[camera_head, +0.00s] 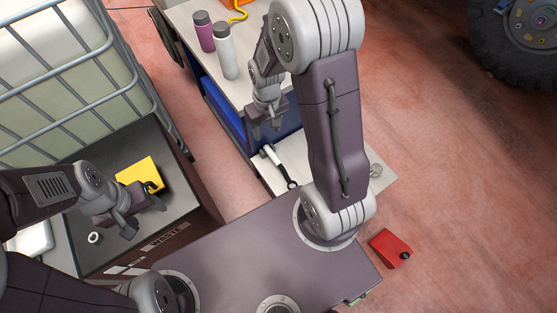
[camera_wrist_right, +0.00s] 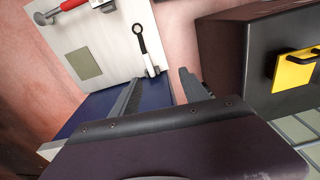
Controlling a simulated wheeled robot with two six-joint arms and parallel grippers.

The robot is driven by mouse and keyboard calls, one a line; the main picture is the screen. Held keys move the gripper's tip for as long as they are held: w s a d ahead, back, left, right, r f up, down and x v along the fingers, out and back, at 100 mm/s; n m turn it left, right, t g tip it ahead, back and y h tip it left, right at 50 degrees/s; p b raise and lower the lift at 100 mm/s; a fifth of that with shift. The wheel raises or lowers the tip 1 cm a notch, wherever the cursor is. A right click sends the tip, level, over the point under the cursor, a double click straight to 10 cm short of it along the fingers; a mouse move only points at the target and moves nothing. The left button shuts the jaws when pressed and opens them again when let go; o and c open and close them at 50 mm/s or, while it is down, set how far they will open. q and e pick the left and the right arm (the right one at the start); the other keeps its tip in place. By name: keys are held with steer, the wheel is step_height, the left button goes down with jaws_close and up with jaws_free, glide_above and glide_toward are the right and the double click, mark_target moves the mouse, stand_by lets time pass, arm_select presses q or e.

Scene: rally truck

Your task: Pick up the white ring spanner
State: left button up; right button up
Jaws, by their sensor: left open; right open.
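The white ring spanner (camera_head: 280,167) lies on a pale board (camera_head: 263,185) low beside the cart. It has a white shank and a black ring at its near end. In the right wrist view the spanner (camera_wrist_right: 145,50) lies beyond my fingertips, its black ring farthest away. My right gripper (camera_head: 264,132) is open and empty, above and behind the spanner and apart from it; its fingers also show in the wrist view (camera_wrist_right: 163,88). My left gripper (camera_head: 138,222) is open over the dark bin at the left, far from the spanner.
A white bottle (camera_head: 226,58) and a purple bottle (camera_head: 204,33) stand on the cart top (camera_head: 243,88). A red box (camera_head: 389,248) is on the floor. A red-handled tool (camera_wrist_right: 72,4) lies on the board.

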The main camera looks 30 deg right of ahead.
steer(key=w+d+f+b, duration=0.1)
steer(key=w+f+b, duration=0.25)
steer(key=f, duration=0.65)
steer(key=w+d+f+b, duration=0.2)
steer(key=f+b, duration=0.3)
steer(key=f, duration=0.5)
steer(key=b, duration=0.6)
glide_above(276, 159)
steer(key=shift+n+g, duration=0.3)
steer(key=shift+n, duration=0.1)
step_height(276, 159, down, 14)
steer(key=shift+w+r, duration=0.1)
steer(key=shift+a+r, duration=0.1)
step_height(276, 159, down, 4)
steer(key=shift+f+b, duration=0.1)
steer(key=shift+b, duration=0.3)
steer(key=f+b, duration=0.1)
steer(key=f, duration=0.3)
steer(key=shift+s+f+b, duration=0.2)
steer(key=shift+f+b, duration=0.15)
steer(key=shift+f, duration=0.05)
steer(key=shift+r, duration=0.1)
steer(key=shift+c, duration=1.2)
arm_select(q)
step_height(276, 159, down, 22)
steer(key=s+a, duration=0.1)
steer(key=shift+a, duration=0.15)
arm_select(e)
jaws_close()
